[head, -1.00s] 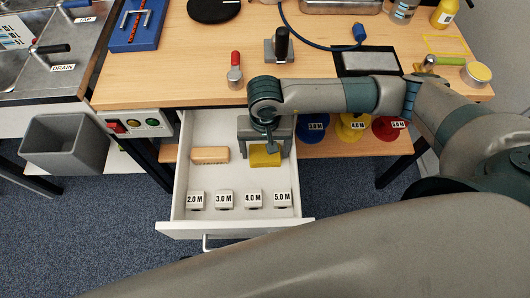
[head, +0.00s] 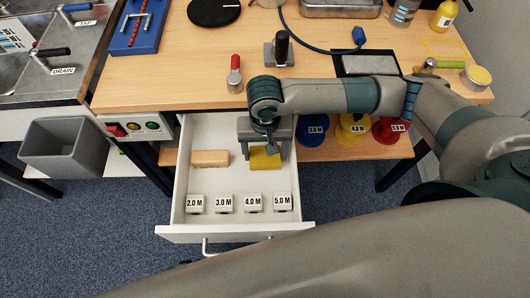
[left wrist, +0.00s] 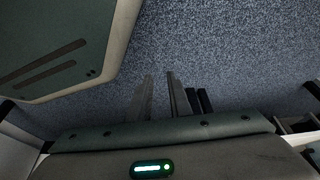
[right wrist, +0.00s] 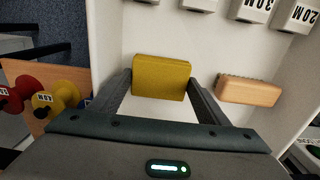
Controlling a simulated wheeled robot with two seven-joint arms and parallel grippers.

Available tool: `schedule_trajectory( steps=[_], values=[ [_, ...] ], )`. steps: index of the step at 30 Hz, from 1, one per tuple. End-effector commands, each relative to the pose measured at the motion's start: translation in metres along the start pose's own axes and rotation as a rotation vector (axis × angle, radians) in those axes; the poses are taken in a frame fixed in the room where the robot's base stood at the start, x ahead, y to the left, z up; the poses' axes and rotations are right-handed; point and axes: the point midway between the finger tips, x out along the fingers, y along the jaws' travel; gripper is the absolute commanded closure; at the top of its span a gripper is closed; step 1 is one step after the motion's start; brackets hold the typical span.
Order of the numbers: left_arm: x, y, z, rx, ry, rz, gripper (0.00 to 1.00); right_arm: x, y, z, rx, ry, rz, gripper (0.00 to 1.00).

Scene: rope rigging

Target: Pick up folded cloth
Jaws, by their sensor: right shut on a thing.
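The folded cloth (head: 265,161) is a small yellow pad inside the open white drawer, on its right side. My right gripper (head: 265,150) reaches down into the drawer and is shut on the cloth. In the right wrist view the cloth (right wrist: 161,77) sits between the two fingers, which press its sides. I cannot tell whether the cloth touches the drawer floor. My left gripper (left wrist: 159,74) shows only in the left wrist view, over blue carpet. Its fingers stand a narrow gap apart with nothing between them.
A wooden-backed brush or block (head: 210,158) lies left of the cloth. Labelled white blocks (head: 224,204) line the drawer front (head: 235,233). The tabletop edge (head: 200,108) overhangs the drawer's back. Coloured spools (head: 352,127) stand on a shelf to the right. A grey bin (head: 66,148) is at left.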

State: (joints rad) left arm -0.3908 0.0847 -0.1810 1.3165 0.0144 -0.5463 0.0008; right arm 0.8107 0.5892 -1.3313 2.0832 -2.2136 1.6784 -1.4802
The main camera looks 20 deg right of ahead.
Motion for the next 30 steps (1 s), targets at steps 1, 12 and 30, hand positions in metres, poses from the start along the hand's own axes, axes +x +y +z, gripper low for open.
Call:
schedule_trajectory(
  steps=[1, 12, 30],
  values=[
    [0.001, 0.0, 0.001, 0.0, -0.003, 0.0, 0.82, -0.006, -0.001, -0.001, -0.001, 0.004, -0.003, 0.52],
    [0.002, -0.009, 0.009, -0.003, -0.061, -0.009, 0.82, -0.064, -0.001, -0.001, -0.003, 0.006, -0.004, 0.52],
    [-0.002, -0.012, 0.022, -0.007, -0.102, -0.012, 0.82, -0.09, 0.0, 0.0, -0.001, 0.001, -0.001, 0.52]
  ],
)
